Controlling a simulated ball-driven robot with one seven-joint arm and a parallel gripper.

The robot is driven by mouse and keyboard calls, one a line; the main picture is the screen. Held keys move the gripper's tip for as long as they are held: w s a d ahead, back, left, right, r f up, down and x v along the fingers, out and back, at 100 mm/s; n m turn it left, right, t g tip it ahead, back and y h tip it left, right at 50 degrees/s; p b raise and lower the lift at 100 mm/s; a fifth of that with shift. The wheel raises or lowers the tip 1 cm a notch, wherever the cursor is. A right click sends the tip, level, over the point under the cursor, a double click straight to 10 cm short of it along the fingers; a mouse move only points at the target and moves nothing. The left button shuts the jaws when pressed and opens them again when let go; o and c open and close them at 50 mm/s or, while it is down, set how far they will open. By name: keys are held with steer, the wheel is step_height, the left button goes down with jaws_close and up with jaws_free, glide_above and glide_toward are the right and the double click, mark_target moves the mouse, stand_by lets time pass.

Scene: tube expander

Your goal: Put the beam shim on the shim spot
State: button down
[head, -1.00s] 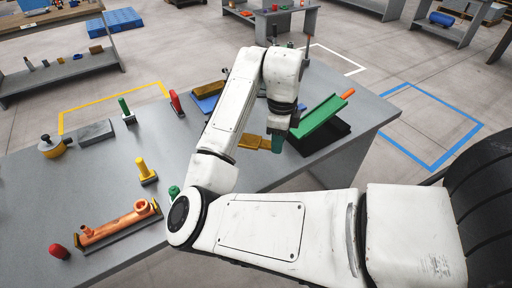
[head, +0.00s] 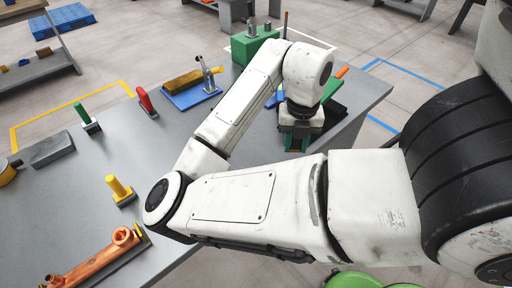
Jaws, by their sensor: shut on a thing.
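My gripper (head: 298,142) points down at the right part of the grey table, below the white wrist. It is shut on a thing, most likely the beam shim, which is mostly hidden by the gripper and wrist. I cannot make out the shim's shape. The green ramp with an orange end (head: 341,72) is just right of my gripper and partly hidden by the wrist. I cannot tell the shim spot apart; it may be behind my arm.
A blue plate (head: 208,93) carries a brass bar and a grey post. A red-handled tool (head: 145,99), a green-handled tool (head: 84,114), a yellow peg (head: 118,187) and a copper pipe (head: 95,266) stand or lie left. A green box (head: 246,48) is behind my arm.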

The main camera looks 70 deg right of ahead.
steer(key=w+d+f+p, duration=0.1)
steer(key=w+d+f, duration=0.15)
steer(key=w, duration=0.35)
steer(key=p, duration=0.1)
glide_above(259, 157)
steer(key=s, duration=0.1)
steer(key=f, duration=0.5)
steer(key=shift+a, duration=0.35)
steer(key=shift+w+d+f, duration=0.2)
steer(key=shift+w+f, duration=0.3)
steer(key=shift+f, duration=0.1)
steer(key=shift+w+f+p, duration=0.1)
steer(key=shift+f+p, duration=0.6)
steer(key=shift+f, duration=0.95)
steer(key=shift+f, duration=0.1)
steer(key=c, duration=0.8)
jaws_free()
step_height(259, 157, up, 12)
steer(key=b, duration=0.2)
